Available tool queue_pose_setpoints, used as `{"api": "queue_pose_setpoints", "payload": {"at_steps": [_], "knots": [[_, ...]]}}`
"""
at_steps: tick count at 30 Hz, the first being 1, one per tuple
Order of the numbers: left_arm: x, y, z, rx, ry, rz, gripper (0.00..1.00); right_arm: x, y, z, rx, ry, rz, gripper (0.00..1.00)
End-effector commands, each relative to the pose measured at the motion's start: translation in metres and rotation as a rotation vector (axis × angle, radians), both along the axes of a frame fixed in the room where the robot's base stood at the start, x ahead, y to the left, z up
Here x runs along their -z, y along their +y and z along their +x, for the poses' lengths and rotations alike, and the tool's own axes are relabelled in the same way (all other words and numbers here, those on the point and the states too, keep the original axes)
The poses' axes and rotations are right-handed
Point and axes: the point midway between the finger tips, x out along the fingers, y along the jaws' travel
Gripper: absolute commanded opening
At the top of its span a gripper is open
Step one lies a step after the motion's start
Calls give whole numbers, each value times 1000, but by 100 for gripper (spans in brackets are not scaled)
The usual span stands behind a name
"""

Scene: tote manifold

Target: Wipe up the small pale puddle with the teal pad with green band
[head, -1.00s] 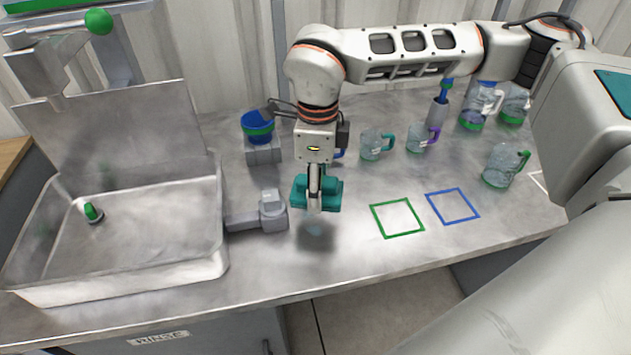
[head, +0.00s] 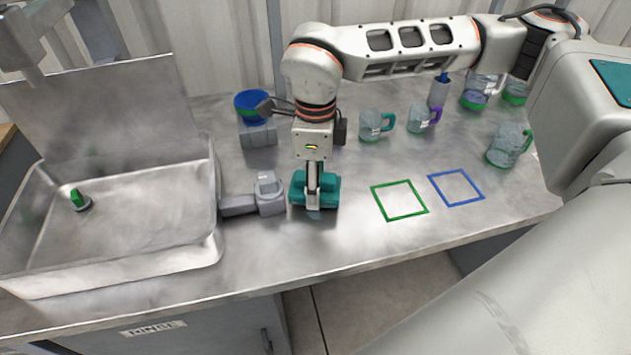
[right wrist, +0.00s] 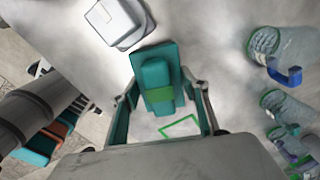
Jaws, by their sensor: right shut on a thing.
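The teal pad (head: 328,190) sits low at the worktop, left of the green square outline. Its green band (right wrist: 158,95) shows in the right wrist view. My right gripper (head: 313,198) points down and is shut on the pad; in the right wrist view its fingers (right wrist: 165,112) lie on either side of the pad's raised grip. A faint pale bluish patch, the puddle (head: 315,215), peeks out at the pad's near edge; the rest is hidden under or behind the pad and gripper. Whether the pad presses on the surface is hard to tell.
A metal sink basin (head: 110,275) stands at left. A grey fixture (head: 268,193) is close left of the pad. A blue tub (head: 252,106) stands behind. Green (head: 400,217) and blue (head: 457,202) outlines lie right, with several clear mugs beyond. The front strip is clear.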

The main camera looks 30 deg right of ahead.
Motion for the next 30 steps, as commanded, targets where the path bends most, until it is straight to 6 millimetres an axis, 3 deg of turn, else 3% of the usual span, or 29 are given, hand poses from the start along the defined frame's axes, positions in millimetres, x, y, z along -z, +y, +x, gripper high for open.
{"api": "queue_pose_setpoints", "payload": {"at_steps": [30], "knots": [[11, 0, -5, 0, 13, -1, 44, 16, 0, 0, 0, 0, 0, 27]]}}
